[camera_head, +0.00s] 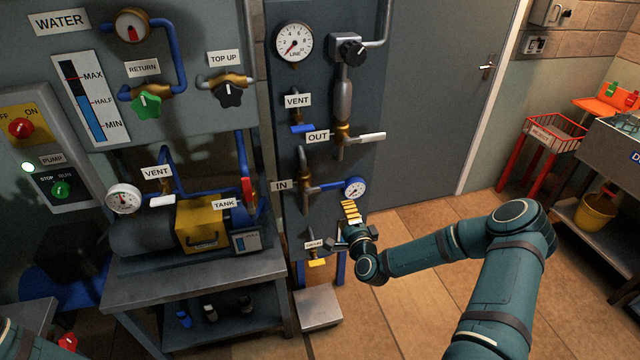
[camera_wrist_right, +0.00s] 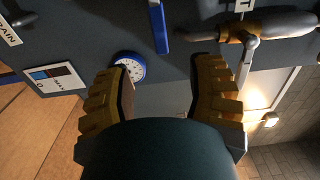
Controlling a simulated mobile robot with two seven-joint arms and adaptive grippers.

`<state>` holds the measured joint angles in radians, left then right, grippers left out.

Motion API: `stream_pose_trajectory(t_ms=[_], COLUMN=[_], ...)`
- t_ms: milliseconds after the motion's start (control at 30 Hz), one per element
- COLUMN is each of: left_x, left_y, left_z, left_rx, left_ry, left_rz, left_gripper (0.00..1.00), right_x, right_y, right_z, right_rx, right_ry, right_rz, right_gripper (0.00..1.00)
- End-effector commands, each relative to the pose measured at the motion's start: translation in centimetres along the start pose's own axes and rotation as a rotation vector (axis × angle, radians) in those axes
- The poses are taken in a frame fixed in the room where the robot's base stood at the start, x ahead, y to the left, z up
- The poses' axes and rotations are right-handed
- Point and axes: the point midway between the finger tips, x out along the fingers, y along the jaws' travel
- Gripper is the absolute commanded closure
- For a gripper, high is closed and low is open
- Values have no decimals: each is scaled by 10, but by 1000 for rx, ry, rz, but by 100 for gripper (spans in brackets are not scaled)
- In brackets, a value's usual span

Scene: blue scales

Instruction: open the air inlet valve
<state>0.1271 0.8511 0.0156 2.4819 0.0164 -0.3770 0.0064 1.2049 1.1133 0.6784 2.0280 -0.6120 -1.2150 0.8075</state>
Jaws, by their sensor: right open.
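The air inlet valve (camera_head: 304,184) is a brass body beside the IN sign (camera_head: 281,186) on the grey panel. Its blue lever (camera_head: 325,186) points sideways to the right, across the upright pipe. The lever also shows in the right wrist view (camera_wrist_right: 158,28), ahead of the fingertips. My right gripper (camera_head: 350,209) is open and empty, below and right of the lever and apart from it. In the wrist view its yellow fingers (camera_wrist_right: 168,62) stand wide apart, with the left one partly over the small gauge.
A small blue-rimmed gauge (camera_head: 355,188) sits just right of the lever. The OUT valve's silver handle (camera_head: 370,137) juts out above.

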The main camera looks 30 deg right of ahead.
Motion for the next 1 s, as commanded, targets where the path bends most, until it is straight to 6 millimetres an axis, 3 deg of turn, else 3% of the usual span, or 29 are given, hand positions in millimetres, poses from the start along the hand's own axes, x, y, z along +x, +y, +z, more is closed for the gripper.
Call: stream_pose_trajectory(t_ms=[600,800,1000], left_x=[3,4,4], left_y=[-1,-1,-1], left_z=[1,2,2], left_rx=[1,1,1], left_ry=[-3,-4,-4], left_rz=[0,0,0], left_gripper=[53,53,53], right_x=[108,127,132], right_y=[1,2,1], right_z=[2,2,2], right_rx=[-1,-1,-1], right_ry=[-3,-3,-4], right_rz=[2,2,3], right_gripper=[45,45,45])
